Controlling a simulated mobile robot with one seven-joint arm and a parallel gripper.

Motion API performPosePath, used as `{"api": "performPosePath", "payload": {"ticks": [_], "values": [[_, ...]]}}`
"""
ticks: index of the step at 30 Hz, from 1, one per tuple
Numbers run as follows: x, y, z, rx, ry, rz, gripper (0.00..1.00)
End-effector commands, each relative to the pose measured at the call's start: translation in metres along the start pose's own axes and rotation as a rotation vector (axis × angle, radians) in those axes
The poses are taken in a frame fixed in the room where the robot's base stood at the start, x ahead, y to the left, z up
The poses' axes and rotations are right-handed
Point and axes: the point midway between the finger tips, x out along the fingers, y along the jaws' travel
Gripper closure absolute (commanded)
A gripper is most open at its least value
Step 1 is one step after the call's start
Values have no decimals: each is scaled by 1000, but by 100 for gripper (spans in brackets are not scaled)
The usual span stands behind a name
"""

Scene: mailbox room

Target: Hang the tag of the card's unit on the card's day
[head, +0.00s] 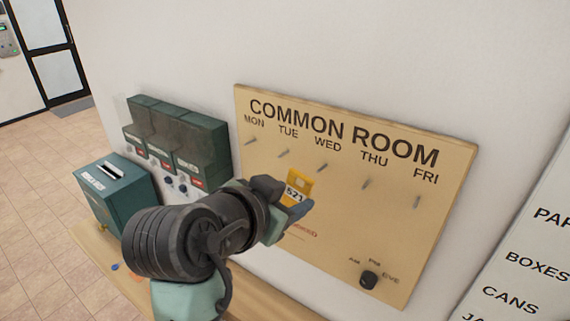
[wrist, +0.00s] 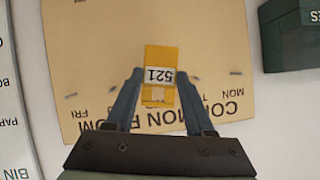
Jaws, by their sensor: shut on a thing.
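My gripper (wrist: 160,110) is shut on a yellow tag (wrist: 162,56) marked 521, which also shows in the head view (head: 299,187). I hold it in front of the wooden COMMON ROOM board (head: 265,200), below the pegs in the head view. The board has a row of pegs under MON, TUE, WED, THU and FRI. The WED peg (head: 322,167) is closest above the tag; the THU peg (head: 367,183) and FRI peg (head: 417,201) are to its right. These pegs look bare. The card with the unit and day cannot be made out.
A dark knob (head: 369,280) marked AM, PM and EVE sits low on the board. Green boxes (head: 190,135) are on the wall at left, above a teal slotted box (head: 117,192) on a wooden counter (head: 95,247). A white sign (head: 525,235) is at right.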

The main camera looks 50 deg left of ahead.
Motion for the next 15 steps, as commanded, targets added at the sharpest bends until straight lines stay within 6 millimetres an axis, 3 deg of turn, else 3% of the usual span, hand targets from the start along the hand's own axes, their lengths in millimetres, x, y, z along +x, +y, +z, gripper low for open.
{"api": "performPosePath", "payload": {"ticks": [15], "values": [[30, 2, -12, 1, 0, 3, 96]]}}
